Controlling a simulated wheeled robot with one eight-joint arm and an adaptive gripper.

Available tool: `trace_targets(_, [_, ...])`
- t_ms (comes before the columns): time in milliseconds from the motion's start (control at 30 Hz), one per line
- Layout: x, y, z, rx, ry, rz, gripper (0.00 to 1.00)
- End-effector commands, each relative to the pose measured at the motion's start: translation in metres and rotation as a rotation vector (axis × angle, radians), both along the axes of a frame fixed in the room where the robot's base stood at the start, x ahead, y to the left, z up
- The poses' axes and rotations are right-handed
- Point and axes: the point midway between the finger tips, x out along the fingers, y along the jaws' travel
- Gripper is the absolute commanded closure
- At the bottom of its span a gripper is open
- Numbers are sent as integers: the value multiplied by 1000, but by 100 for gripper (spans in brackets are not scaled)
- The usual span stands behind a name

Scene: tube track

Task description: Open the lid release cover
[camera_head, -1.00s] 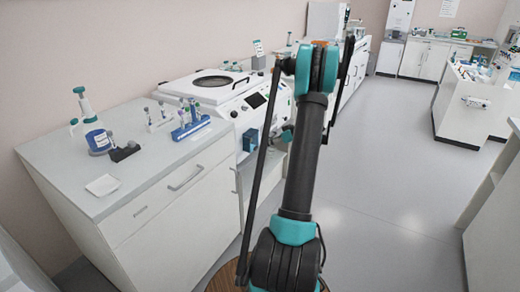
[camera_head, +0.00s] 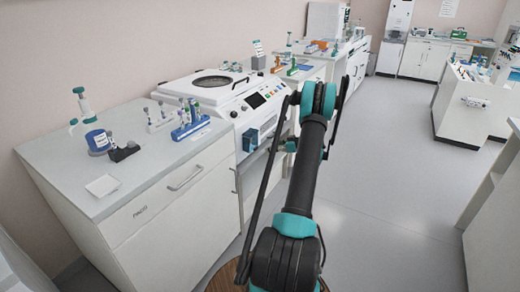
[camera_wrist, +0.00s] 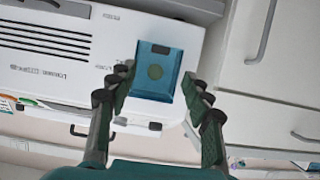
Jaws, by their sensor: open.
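The lid release cover (camera_wrist: 157,90) is a blue, see-through box-like flap on the white front of the centrifuge (camera_wrist: 45,35), with a round disc showing behind it. It looks shut. In the head view the cover (camera_head: 250,140) is a small blue block low on the centrifuge front (camera_head: 215,92). My gripper (camera_wrist: 159,74) is open, with one dark finger on each side of the cover in the wrist view. Whether the fingers touch it cannot be told. In the head view my arm hides most of the gripper.
Left of the centrifuge, a white counter (camera_head: 70,163) holds a tube rack (camera_head: 190,128), bottles and a small white tray (camera_head: 102,186). Drawers and cabinets (camera_head: 185,205) stand below. The floor (camera_head: 390,190) to the right is clear.

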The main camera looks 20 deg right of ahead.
Motion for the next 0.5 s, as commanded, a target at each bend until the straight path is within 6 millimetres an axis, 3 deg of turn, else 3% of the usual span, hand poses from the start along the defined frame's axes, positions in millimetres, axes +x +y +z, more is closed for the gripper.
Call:
trace_targets(200, [32, 25, -17, 0, 0, 2, 50])
trace_targets(500, [60, 46, -31, 1, 1, 0, 50])
